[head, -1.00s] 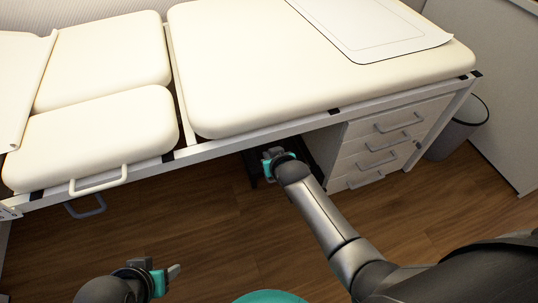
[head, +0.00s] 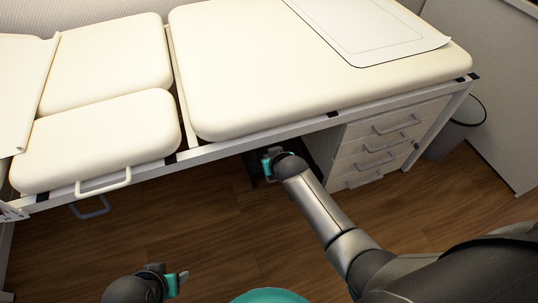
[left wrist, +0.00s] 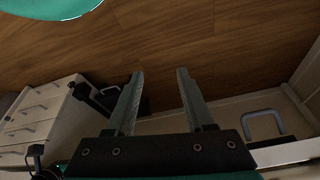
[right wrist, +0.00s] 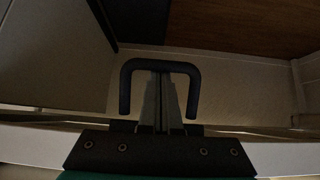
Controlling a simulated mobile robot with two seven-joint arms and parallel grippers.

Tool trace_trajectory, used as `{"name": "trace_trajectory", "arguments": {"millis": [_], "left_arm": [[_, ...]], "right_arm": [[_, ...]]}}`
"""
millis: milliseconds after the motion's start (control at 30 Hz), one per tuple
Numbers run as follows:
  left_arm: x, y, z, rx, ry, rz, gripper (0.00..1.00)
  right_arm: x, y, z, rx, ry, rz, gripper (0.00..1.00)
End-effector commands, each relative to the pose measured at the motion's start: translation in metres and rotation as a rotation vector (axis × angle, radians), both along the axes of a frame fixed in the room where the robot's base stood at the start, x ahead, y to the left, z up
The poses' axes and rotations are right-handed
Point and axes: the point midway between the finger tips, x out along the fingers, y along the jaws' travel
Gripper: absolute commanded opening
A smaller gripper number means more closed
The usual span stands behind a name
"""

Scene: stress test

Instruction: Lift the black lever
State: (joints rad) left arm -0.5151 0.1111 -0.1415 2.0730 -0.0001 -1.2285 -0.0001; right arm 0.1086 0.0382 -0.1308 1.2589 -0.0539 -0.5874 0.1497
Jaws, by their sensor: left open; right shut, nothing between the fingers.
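A black U-shaped lever (right wrist: 190,68) shows in the right wrist view under the bed's edge. My right gripper (right wrist: 161,78) is shut and empty, with its fingers inside the lever's loop, tips close to the crossbar. I cannot tell whether they touch it. In the head view my right gripper (head: 268,165) is below the bed's front rail, left of the drawers, and the lever is not clear there. My left gripper (head: 180,283) is open and empty over the floor at the lower left. Its spread fingers also show in the left wrist view (left wrist: 160,75).
The padded bed (head: 300,70) and its white rail (head: 230,147) overhang my right gripper. A drawer unit (head: 385,150) stands to its right, with a bin (head: 455,135) beyond. A grey handle (head: 92,208) hangs under the left section. The wooden floor (head: 210,225) in front is clear.

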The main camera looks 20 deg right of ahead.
Motion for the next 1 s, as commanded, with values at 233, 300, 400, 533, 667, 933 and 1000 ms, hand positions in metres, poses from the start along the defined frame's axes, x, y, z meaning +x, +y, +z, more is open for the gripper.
{"name": "trace_trajectory", "arguments": {"millis": [233,300,400,533,667,933,1000], "left_arm": [[-0.005,0.0,-0.01,0.002,0.019,-0.001,0.53],[-0.006,0.0,-0.013,0.002,0.021,-0.002,0.53],[-0.006,0.001,-0.018,0.004,0.028,-0.002,0.53],[-0.005,0.001,-0.023,0.004,0.029,-0.002,0.53],[-0.008,0.001,-0.029,0.005,0.038,-0.002,0.53],[-0.019,0.003,-0.043,0.009,0.067,-0.002,0.53],[-0.02,0.003,-0.047,0.009,0.071,-0.003,0.53]], "right_arm": [[-0.001,0.0,0.002,-0.001,0.028,0.0,0.0],[-0.001,0.0,0.002,-0.001,0.036,0.0,0.0],[-0.001,0.0,0.003,-0.001,0.047,0.0,0.0],[-0.002,0.0,0.003,-0.002,0.063,0.0,0.0],[-0.003,0.0,0.003,-0.003,0.08,0.001,0.0],[-0.004,0.0,0.003,-0.003,0.113,0.0,0.0],[-0.005,0.0,0.003,-0.004,0.123,0.0,0.0]]}}
